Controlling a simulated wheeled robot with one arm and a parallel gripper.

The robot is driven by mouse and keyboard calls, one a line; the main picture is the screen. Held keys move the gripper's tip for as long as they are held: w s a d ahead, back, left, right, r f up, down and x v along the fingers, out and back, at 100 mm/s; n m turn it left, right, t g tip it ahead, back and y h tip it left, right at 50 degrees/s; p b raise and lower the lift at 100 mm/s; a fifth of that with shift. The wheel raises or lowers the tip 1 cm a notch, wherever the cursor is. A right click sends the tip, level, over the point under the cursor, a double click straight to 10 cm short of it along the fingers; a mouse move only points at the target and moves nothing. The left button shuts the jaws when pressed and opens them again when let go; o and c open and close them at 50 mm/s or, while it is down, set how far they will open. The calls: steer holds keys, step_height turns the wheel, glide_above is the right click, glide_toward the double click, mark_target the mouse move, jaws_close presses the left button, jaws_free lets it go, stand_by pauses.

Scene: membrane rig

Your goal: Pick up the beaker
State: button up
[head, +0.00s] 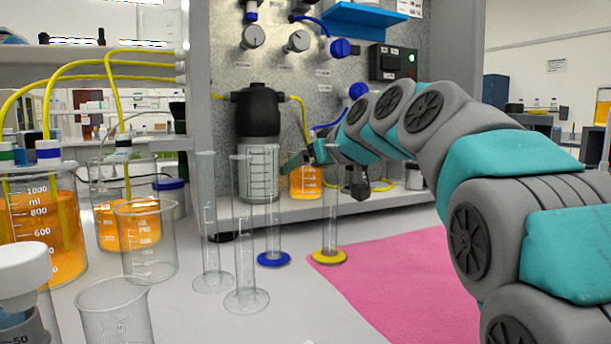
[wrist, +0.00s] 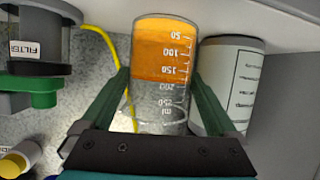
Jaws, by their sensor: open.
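A small clear beaker (head: 306,183) with orange liquid stands on the rig's base shelf, beside the black-topped cylinder. In the wrist view the beaker (wrist: 163,70) appears upside down, with its volume marks facing me. My gripper (wrist: 160,76) is open, with one green finger on each side of the beaker. I cannot tell whether either finger touches the glass. In the head view my gripper (head: 297,163) reaches in from the right at the beaker's upper part. My gripper and arm hide part of the beaker's surroundings there.
The white-sleeved cylinder (wrist: 230,85) stands close beside the right finger in the wrist view. A yellow tube (head: 303,115) runs down near the beaker. Tall clear measuring cylinders (head: 245,240) stand in front. The pink mat (head: 400,285) is clear on its visible part.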

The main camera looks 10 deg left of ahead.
steer(key=shift+w+f, duration=0.1)
steer(key=c, duration=1.3)
steer(key=shift+r, duration=0.2)
